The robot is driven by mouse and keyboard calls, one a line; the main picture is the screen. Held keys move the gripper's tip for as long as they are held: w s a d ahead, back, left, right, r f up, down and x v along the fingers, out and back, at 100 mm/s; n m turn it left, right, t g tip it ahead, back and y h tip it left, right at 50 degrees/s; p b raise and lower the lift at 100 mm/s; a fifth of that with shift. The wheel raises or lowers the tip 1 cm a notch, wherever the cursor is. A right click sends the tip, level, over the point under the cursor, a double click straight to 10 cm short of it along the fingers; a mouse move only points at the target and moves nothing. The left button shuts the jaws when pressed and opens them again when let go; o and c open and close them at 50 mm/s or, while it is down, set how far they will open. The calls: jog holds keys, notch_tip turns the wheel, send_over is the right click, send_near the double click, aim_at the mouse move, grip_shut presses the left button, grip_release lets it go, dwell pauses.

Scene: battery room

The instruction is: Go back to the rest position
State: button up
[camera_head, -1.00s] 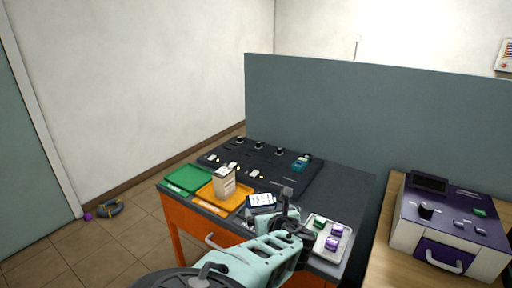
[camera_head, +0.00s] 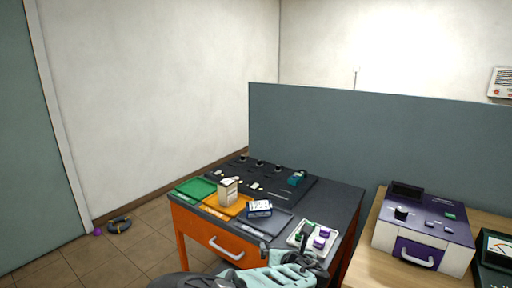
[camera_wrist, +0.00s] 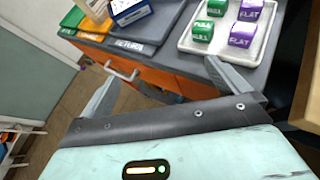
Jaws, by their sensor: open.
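My gripper (camera_wrist: 160,92) is open and empty in the wrist view, its two fingers spread wide in front of the orange table's front edge. In the head view my arm shows at the bottom, below the table (camera_head: 345,200). A white tray (camera_head: 294,240) with green and purple blocks sits at the table's front right; it also shows in the wrist view (camera_wrist: 226,50), beyond my gripper. The blocks there read FULL and FLAT. Nothing is between the fingers.
Green (camera_head: 195,188) and orange trays, a beige box (camera_head: 228,192) and a blue-and-white box (camera_head: 259,208) are on the table. A black panel (camera_head: 262,180) lies behind. A purple-and-white machine (camera_head: 425,228) stands right. A grey partition (camera_head: 380,135) closes the back. A ring (camera_head: 119,225) lies on the floor.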

jog(key=s+d+f+m+g+h, duration=0.1)
jog(key=s+d+m+g, duration=0.1)
jog(key=s+m+g, duration=0.35)
jog(key=s+d+f+m+g+h, duration=0.1)
jog(key=s+d+m+g, duration=0.1)
jog(key=s+m, duration=0.55)
jog(key=s+d+r+m+g+y, duration=0.1)
jog(key=s+r+m+g, duration=0.4)
jog(key=s+r+m, duration=0.9)
jog(key=s+d+r, duration=0.1)
jog(key=s+r, duration=0.4)
jog(key=s, duration=0.2)
jog(key=shift+d+m+y, duration=0.15)
jog(key=shift+m+y, duration=0.15)
jog(key=shift+m, duration=0.1)
jog(key=shift+c, duration=0.3)
